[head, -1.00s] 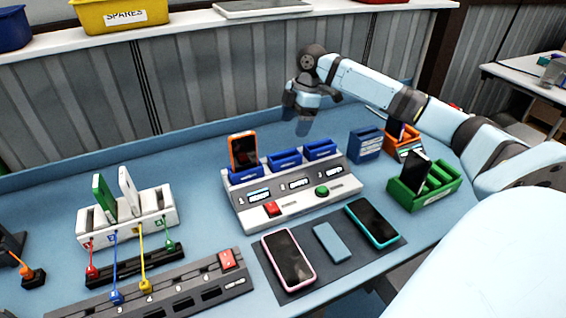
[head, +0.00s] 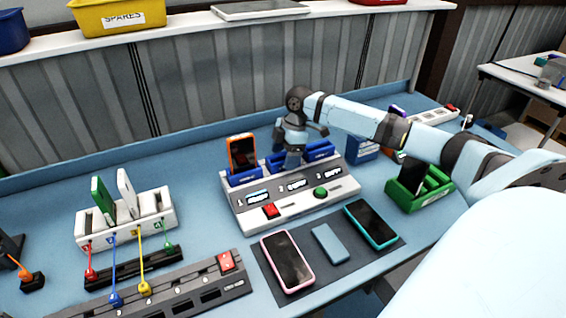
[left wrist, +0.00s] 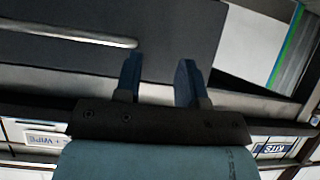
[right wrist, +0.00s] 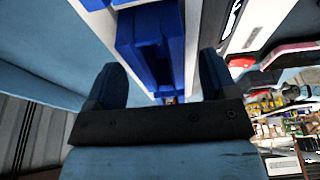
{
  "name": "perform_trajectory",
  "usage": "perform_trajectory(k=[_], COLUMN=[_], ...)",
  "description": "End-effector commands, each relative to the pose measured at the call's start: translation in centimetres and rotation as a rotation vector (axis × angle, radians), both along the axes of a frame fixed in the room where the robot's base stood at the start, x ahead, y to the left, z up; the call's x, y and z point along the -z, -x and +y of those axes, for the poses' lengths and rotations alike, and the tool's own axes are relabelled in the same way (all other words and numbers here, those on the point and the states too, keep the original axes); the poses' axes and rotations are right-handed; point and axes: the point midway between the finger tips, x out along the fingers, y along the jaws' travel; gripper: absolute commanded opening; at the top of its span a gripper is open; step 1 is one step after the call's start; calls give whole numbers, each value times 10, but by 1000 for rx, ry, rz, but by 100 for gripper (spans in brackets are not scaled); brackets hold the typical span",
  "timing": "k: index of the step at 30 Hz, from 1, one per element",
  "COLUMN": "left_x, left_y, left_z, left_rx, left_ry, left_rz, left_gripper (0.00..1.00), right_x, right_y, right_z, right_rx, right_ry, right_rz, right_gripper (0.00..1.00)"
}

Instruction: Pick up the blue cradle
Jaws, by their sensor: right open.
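Blue cradles sit in a row along the back of a pale dock; the middle one (head: 277,161) is partly hidden by my right gripper (head: 292,164), the right one (head: 319,150) is empty, and the left one (head: 244,176) holds an orange-framed phone. A separate blue slotted holder (head: 362,150) stands right of the dock, partly behind my right arm. In the right wrist view, a blue cradle (right wrist: 150,45) lies ahead between the spread fingers of my right gripper (right wrist: 162,82), which is open. My left gripper (left wrist: 158,85) is open and empty, outside the head view.
A green holder (head: 418,190) with a dark phone stands at right, near my right arm. Two phones and a blue-grey slab (head: 330,243) lie on a dark mat before the dock. A white rack (head: 130,220) with cables stands at left.

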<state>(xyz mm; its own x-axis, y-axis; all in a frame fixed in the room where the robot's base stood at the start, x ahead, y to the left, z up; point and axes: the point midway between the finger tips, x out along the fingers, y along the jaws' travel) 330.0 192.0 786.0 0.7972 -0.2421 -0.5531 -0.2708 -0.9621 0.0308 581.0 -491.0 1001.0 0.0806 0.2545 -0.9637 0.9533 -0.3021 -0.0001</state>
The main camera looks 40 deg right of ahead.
Motion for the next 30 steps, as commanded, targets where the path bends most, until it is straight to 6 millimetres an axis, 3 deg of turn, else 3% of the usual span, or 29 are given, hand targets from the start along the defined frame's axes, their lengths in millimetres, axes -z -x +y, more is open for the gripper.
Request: perform_trajectory(k=[1, 9, 20, 26, 30], left_x=[0, 0, 0, 0, 0], left_y=[0, 0, 0, 0, 0], left_z=[0, 0, 0, 0, 0], left_rx=[0, 0, 0, 0, 1], left_ry=[0, 0, -1, -1, -1], left_rz=[0, 1, 2, 2, 2], left_gripper=[37, 37, 37, 37, 37], right_x=[0, 0, -6, -31, -62], right_y=[0, 0, 0, -1, -1], right_z=[0, 0, 0, -1, 0], right_rx=[0, 0, 1, 1, 0], right_ry=[0, 0, 1, 1, 0], right_rz=[0, 0, -2, -6, -8], right_gripper=[79, 20, 20, 20, 20])
